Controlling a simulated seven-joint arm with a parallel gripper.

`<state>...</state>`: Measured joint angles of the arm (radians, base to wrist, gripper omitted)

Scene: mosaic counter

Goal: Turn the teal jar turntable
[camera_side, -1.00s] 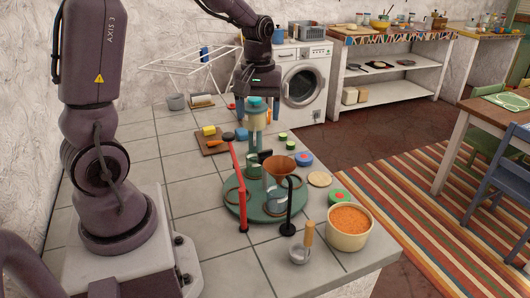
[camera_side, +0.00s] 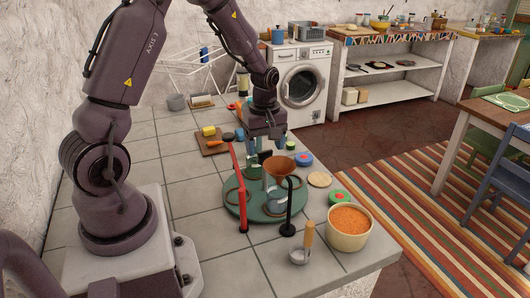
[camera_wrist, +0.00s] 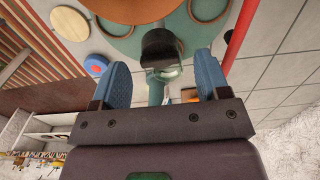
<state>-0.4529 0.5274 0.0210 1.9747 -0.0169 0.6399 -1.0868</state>
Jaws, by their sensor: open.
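The teal turntable (camera_side: 236,208) lies on the tiled counter, carrying ring holders, a clear vessel under a copper funnel (camera_side: 279,167) and a black upright piece at its far edge. In the wrist view, the turntable (camera_wrist: 125,45) is at the top, and the black piece (camera_wrist: 160,45) stands in front of my fingertips. My gripper (camera_side: 267,147) is open, pointing down above the turntable's far edge. Its blue fingers (camera_wrist: 162,68) are spread either side of a greenish upright part (camera_wrist: 156,90). Whether they touch it I cannot tell. My wrist hides part of this area.
A red post (camera_side: 238,190) and a black post (camera_side: 289,210) rise beside the turntable. An orange-filled bowl (camera_side: 349,224) and a wooden-handled scoop (camera_side: 304,242) stand at the front right. A blue-lidded dish (camera_side: 304,159) and a cutting board (camera_side: 213,147) lie farther back.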

